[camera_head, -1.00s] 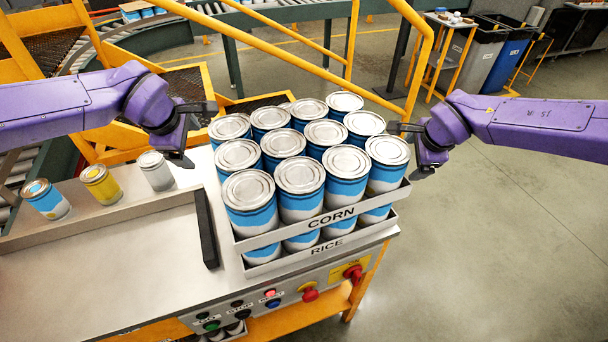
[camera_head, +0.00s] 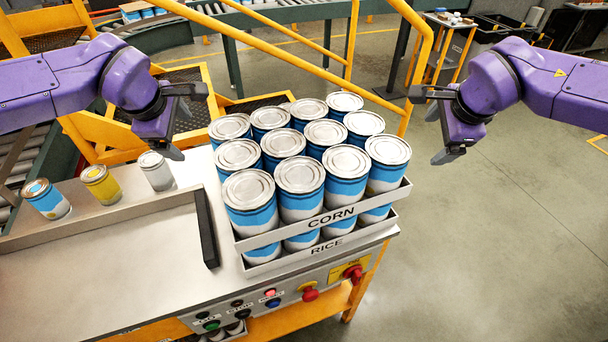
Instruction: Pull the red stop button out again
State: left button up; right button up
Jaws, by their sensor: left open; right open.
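A red mushroom-shaped button (camera_head: 309,294) with a yellow collar sits on the front control panel (camera_head: 245,308) of the workbench. To its right a red knob (camera_head: 353,272) is mounted on a yellow plate; its lettering is too small to read. I cannot tell whether the red button is pressed in. My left gripper (camera_head: 186,122) is open and empty, up and left of the cans. My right gripper (camera_head: 431,126) is open and empty, in the air to the right of the cans. Both are well away from the panel.
Stacked trays labelled CORN (camera_head: 332,216) and RICE hold several blue-and-white cans above the panel. Three small cans (camera_head: 101,185) stand at the bench's left. Yellow railings (camera_head: 300,60) rise behind. The floor at the right is clear.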

aim_at(310, 294)
jog(key=k, duration=1)
